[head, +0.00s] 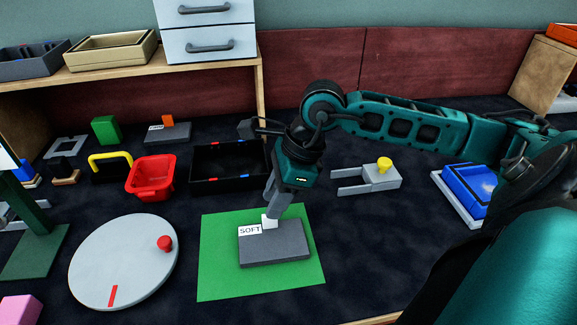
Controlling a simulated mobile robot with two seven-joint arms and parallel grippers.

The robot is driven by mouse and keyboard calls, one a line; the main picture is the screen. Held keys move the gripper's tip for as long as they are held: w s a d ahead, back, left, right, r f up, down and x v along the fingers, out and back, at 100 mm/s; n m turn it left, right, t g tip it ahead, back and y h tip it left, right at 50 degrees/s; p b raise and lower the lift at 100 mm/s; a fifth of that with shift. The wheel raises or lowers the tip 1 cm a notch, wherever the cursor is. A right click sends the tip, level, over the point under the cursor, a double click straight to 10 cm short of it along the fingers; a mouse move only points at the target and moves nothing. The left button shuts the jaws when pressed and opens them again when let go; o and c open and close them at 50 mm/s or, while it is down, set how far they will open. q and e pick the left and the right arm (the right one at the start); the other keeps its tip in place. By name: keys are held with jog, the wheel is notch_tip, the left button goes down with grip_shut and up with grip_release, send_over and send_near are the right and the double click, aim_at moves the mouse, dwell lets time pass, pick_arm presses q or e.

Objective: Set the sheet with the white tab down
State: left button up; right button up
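The sheet is a dark grey slab (275,246) with a "SOFT" label and a small white tab (269,222) at its back edge. It lies flat over the green mat (222,270), inside the mat's edges. I cannot tell whether a small gap is left under it. My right gripper (272,212) points down at the back edge of the slab, its fingers closed on the white tab and partly hiding it. My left gripper is not in view.
A round grey turntable (120,275) with a red knob stands left of the mat. A red bin (151,176) and a black tray (205,183) are behind. A grey fork piece with a yellow knob (384,163) and a blue tray (470,186) are right.

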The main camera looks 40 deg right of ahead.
jog(key=v, duration=0.9)
jog(key=shift+s+r+p, duration=0.15)
jog(key=shift+r+p, duration=0.15)
jog(key=shift+p, duration=0.05)
jog(key=shift+d, duration=0.1)
